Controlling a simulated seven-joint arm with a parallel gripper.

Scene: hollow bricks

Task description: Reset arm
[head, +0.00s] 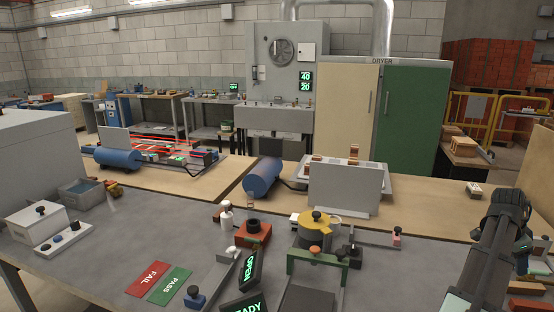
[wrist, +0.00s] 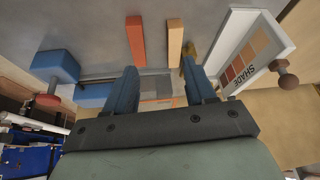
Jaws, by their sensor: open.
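My gripper (wrist: 160,76) shows in the wrist view with its two blue fingers apart and nothing between them. A red-orange brick (wrist: 136,38) and a paler orange brick (wrist: 175,40) lie side by side on the grey surface beyond the fingertips. My arm shows at the right edge of the head view, over the right end of the bench; I cannot make out the fingers there.
A SHADE card (wrist: 252,58) with coloured swatches stands right of the fingers, near a brown knob (wrist: 288,78). A blue block (wrist: 55,65) is at left. In the head view, FAIL (head: 148,278) and PASS (head: 169,286) plates lie on the grey bench (head: 120,245), beside a green-framed fixture (head: 318,256).

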